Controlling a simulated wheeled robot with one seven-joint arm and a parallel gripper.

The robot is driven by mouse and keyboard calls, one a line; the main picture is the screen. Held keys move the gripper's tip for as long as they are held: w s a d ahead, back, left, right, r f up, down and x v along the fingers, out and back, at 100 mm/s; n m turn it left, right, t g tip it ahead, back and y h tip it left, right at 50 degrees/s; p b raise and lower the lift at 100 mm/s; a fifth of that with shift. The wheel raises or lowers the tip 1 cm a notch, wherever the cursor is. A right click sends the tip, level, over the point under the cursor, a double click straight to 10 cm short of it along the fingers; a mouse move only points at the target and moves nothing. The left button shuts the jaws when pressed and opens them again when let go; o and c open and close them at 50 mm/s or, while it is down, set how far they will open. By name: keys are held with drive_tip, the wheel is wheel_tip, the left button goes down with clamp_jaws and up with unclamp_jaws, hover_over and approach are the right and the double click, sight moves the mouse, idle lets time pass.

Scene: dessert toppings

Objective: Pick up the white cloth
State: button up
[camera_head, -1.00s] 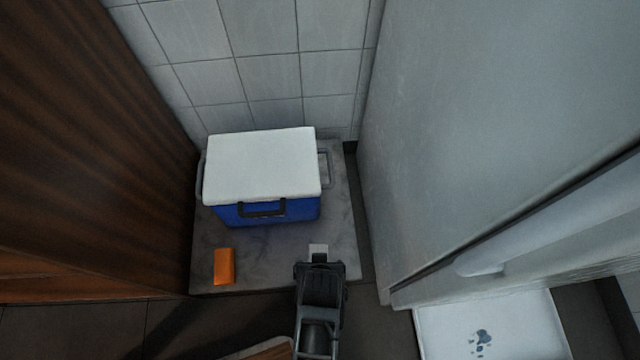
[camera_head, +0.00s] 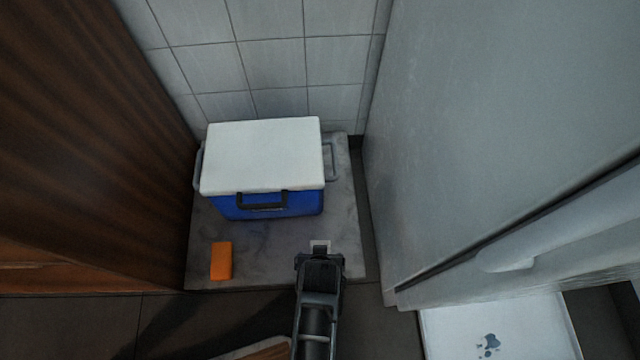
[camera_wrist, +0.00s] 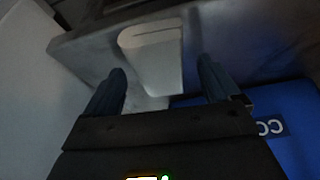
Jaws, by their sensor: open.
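The white cloth (camera_head: 320,245) is a small pale block-like piece on the grey stone slab, in front of the cooler. My gripper (camera_head: 320,254) is right at it and covers most of it in the head view. In the wrist view the cloth (camera_wrist: 155,58) shows as a white folded-looking shape ahead of and between the two spread fingers of my gripper (camera_wrist: 162,75). Gaps show between the cloth and both fingertips, and nothing is gripped. Whether the fingertips reach down beside it I cannot tell.
A blue cooler with a white lid (camera_head: 262,155) stands behind the cloth on the slab (camera_head: 270,254). An orange block (camera_head: 221,261) lies to the left. A brown wooden panel (camera_head: 90,150) on the left and a grey appliance (camera_head: 470,120) on the right narrow the space.

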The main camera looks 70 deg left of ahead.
drive_tip(key=shift+f, duration=0.25)
drive_tip(key=shift+c, duration=0.3)
drive_tip(key=c, duration=1)
drive_tip(key=shift+r, duration=0.1)
drive_tip(key=shift+r+p, duration=0.3)
drive_tip(key=shift+r, duration=0.2)
wheel_tip(320, 180, up, 4)
drive_tip(key=p, duration=0.3)
drive_tip(key=shift+r, duration=0.25)
drive_tip(key=w+d+r+p, duration=0.2)
drive_tip(key=d+r+p, duration=0.2)
drive_tip(key=d, duration=0.7)
drive_tip(key=shift+p+v, duration=0.35)
drive_tip(key=shift+v, duration=0.55)
